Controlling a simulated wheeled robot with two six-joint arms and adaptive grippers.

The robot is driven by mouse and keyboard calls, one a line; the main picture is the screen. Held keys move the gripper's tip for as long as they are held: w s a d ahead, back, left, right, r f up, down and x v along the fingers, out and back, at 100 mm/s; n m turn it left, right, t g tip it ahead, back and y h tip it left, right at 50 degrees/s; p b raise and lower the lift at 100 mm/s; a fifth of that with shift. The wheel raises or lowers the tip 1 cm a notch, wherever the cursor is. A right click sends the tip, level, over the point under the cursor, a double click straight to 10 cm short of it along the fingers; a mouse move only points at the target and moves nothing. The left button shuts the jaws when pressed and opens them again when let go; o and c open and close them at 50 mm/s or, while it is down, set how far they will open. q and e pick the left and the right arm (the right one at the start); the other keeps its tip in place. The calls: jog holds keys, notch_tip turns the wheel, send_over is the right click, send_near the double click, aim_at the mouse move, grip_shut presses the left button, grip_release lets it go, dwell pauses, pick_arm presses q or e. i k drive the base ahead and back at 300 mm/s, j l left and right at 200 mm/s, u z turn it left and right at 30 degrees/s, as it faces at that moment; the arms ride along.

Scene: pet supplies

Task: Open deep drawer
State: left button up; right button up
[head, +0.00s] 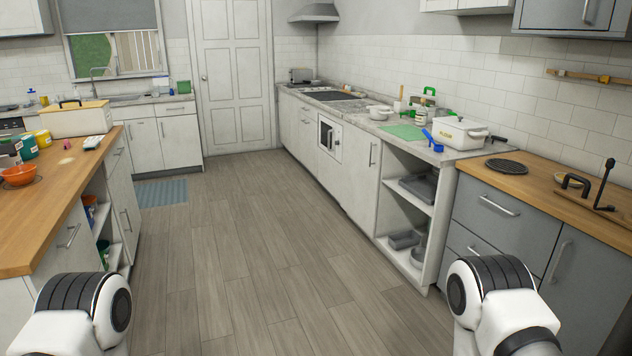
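A grey drawer unit stands at the right under a wooden counter. Its upper drawer (505,222) is shut and has a silver bar handle (499,205). Below it a lower grey drawer (463,243) is also shut, with part of its handle showing; my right arm hides much of its front. I cannot tell for sure which one is the deep drawer. Only links of my two arms show at the bottom left and bottom right. Neither gripper is in view.
An open white shelf (408,205) with trays is left of the drawers. A wooden-topped island (50,205) stands at the left. A white breadbox (460,133) and dark trivet (507,166) sit on the right counters. The wood floor (240,260) between is clear.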

aim_at(515, 226)
jog(key=i+j, duration=0.15)
jog(key=i, duration=0.55)
jog(key=i+j, duration=0.1)
jog(key=i, duration=0.65)
jog(key=i+l+z, duration=0.2)
jog(key=i+z, duration=0.15)
jog(key=z, duration=0.15)
jog(key=i+l+z, duration=0.1)
jog(key=i+z, duration=0.25)
jog(key=z, duration=0.15)
jog(key=i+z, duration=0.5)
jog(key=i+j+z, duration=0.25)
jog(key=z, duration=0.25)
